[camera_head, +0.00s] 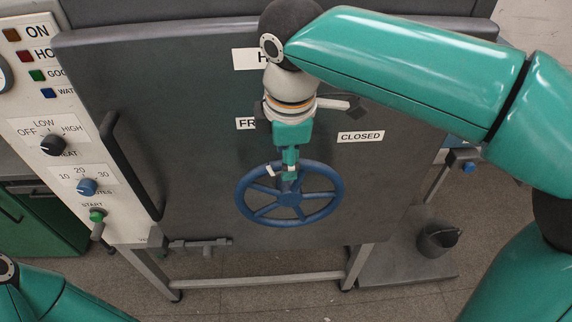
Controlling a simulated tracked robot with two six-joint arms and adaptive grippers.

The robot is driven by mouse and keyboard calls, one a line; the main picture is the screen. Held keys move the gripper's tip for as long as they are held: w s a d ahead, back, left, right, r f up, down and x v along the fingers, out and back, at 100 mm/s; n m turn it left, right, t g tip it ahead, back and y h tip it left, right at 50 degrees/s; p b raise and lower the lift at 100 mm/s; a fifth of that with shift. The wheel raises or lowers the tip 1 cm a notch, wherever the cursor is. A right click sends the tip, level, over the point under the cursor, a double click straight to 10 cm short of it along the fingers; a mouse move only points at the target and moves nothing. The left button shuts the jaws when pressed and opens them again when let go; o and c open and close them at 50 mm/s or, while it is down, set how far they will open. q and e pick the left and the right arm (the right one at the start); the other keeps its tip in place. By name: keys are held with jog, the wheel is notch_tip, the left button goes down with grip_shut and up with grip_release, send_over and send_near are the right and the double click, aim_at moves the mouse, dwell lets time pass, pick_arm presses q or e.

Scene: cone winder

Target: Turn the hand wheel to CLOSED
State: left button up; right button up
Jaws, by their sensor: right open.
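The blue hand wheel (322,214) is mounted on the front of a large dark grey panel, with a rim and several spokes. A white label reading CLOSED (360,137) is on the panel above and right of the wheel. My right gripper (289,183) points down over the wheel's upper hub area, with its fingers open. I cannot tell whether the fingers touch the wheel. The gripper hides part of the hub and upper rim. My left arm shows only at the lower left corner, and its gripper is out of view.
A label partly hidden by my right arm starts with FR (246,124). A black bar handle (130,165) runs along the panel's left side. A white control board (60,115) with knobs stands left. A dark bucket (438,238) sits low at the right. A latch (203,244) is below the panel.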

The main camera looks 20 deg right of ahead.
aim_at(289, 192)
jog(key=shift+w+f, duration=0.15)
jog(key=shift+f, duration=0.65)
jog(key=shift+w+f, duration=0.15)
jog(key=shift+f, duration=0.65)
grip_shut()
